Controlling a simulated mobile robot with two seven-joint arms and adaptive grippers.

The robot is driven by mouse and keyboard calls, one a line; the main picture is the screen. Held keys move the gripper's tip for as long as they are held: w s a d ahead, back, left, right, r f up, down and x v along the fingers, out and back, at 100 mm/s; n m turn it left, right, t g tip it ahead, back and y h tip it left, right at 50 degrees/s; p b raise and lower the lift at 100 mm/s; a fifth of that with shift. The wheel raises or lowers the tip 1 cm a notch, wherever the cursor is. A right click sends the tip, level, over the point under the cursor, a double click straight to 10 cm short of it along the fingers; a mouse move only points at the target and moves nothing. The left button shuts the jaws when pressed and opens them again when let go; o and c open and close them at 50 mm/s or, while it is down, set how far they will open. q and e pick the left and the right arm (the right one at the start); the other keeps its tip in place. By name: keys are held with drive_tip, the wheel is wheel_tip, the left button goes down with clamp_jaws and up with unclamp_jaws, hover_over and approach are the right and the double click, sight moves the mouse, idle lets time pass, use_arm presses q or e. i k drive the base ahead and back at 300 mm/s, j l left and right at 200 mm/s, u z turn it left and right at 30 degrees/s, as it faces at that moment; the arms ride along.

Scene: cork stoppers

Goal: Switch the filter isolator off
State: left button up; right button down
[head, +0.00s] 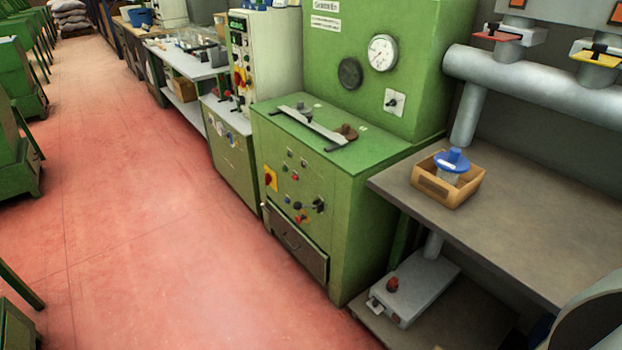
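No label that I can read says which control is the filter isolator. A yellow plate with a red rotary switch (270,178) is on the front of the green machine (345,215). A pale switch plate with a dark knob (395,102) is on its upright panel, right of a round gauge. Two pipe fittings stand on the grey pipe at the upper right, one with a red plate (498,36) and one with a yellow plate (596,55). Each carries a dark handle. The switch positions are too small to tell. Neither of my grippers is in view.
A grey bench (520,225) at the right carries a wooden box (447,196) with a blue-topped object. A grey unit with a red knob (415,285) sits on the low shelf. The red floor (170,230) is clear between the machine rows.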

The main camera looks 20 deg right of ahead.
sight(267, 178)
drive_tip(key=i+j+z, duration=0.3)
drive_tip(key=z, duration=0.15)
drive_tip(key=i+j+z, duration=0.2)
drive_tip(key=j+z, duration=0.2)
drive_tip(key=i+j+z, duration=0.1)
drive_tip(key=j, duration=0.2)
drive_tip(key=i+j+z, duration=0.1)
drive_tip(key=j, duration=0.2)
drive_tip(key=i+j+z, duration=0.15)
drive_tip(key=j, duration=0.15)
drive_tip(key=i+j, duration=0.15)
drive_tip(key=j, duration=0.25)
drive_tip(key=i+j, duration=0.15)
drive_tip(key=j, duration=0.3)
drive_tip(key=i+j, duration=0.1)
drive_tip(key=j, duration=0.3)
drive_tip(key=i+j+z, duration=0.1)
drive_tip(key=j, duration=0.35)
drive_tip(key=i+j, duration=0.2)
drive_tip(key=j, duration=0.25)
drive_tip(key=i+j, duration=0.1)
drive_tip(key=i, duration=0.35)
